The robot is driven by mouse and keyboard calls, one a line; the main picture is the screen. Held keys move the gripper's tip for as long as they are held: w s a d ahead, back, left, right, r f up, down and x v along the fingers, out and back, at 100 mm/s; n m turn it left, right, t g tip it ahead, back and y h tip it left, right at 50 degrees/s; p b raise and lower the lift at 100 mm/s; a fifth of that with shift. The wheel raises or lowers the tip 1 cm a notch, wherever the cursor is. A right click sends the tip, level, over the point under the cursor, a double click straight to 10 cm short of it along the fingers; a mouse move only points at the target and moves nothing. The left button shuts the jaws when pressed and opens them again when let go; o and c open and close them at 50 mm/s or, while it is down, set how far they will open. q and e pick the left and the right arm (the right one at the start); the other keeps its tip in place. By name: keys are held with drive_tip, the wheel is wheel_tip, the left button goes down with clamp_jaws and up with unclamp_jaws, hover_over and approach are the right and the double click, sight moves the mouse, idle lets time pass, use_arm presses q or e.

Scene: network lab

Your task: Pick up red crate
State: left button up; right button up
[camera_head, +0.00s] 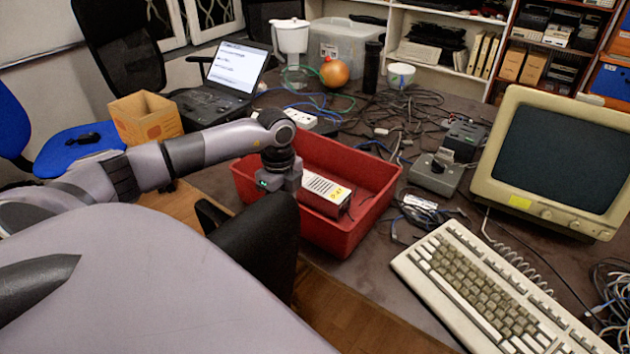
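The red crate (345,233) is an open plastic bin on the dark table, near its front edge, in the head view. A boxy unit with a white and yellow label (325,188) lies inside it. My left arm comes in from the left, and my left gripper (280,184) points down at the crate's left front side. Its fingertips are hidden behind a black shape, so I cannot tell whether they touch the rim or are open. My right gripper is not in view.
A beige keyboard (495,292) and a CRT monitor (556,160) stand to the right. A grey switch box (436,174) and tangled cables lie beside the crate. A laptop (228,82), cardboard box (146,117) and orange ball (335,73) are farther back. A black chair-back-like shape (262,245) stands in front.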

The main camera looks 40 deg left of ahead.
use_arm(q)
clamp_jaws()
idle(1.3)
drive_tip(key=shift+w+r, duration=0.15)
drive_tip(key=shift+r, duration=0.05)
